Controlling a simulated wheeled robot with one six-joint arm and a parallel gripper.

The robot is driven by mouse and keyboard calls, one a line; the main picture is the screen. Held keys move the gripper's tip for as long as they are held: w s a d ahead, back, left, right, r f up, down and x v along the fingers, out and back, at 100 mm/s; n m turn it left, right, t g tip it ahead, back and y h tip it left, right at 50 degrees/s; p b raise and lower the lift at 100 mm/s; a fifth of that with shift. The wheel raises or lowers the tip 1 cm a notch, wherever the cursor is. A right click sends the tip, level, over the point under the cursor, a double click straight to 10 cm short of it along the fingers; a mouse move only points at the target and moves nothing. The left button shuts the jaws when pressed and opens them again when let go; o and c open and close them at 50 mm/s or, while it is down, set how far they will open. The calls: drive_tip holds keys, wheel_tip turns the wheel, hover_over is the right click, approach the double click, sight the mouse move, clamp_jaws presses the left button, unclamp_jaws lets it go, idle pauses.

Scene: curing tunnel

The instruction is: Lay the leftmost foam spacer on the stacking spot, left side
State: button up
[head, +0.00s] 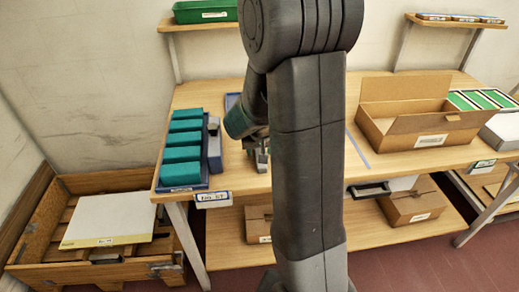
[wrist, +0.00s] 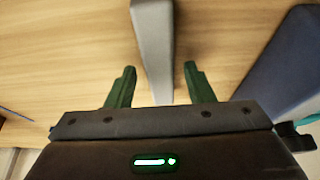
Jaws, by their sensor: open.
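My gripper (wrist: 160,88) is open above the wooden table. A narrow pale grey piece (wrist: 153,45), which may be a foam spacer, stands between its two dark green fingers, with a gap to each finger. A blue tray (head: 182,189) at the table's left end holds a row of several teal blocks (head: 182,154). A grey piece (head: 214,152) stands along the tray's right side.
A blue-grey body (wrist: 285,75) stands close to the right finger in the wrist view. An open cardboard box (head: 405,135) is on the table's right. A wooden crate (head: 30,230) with a white slab (head: 110,220) is on the floor at left.

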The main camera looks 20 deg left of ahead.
drive_tip(key=v, duration=1.2)
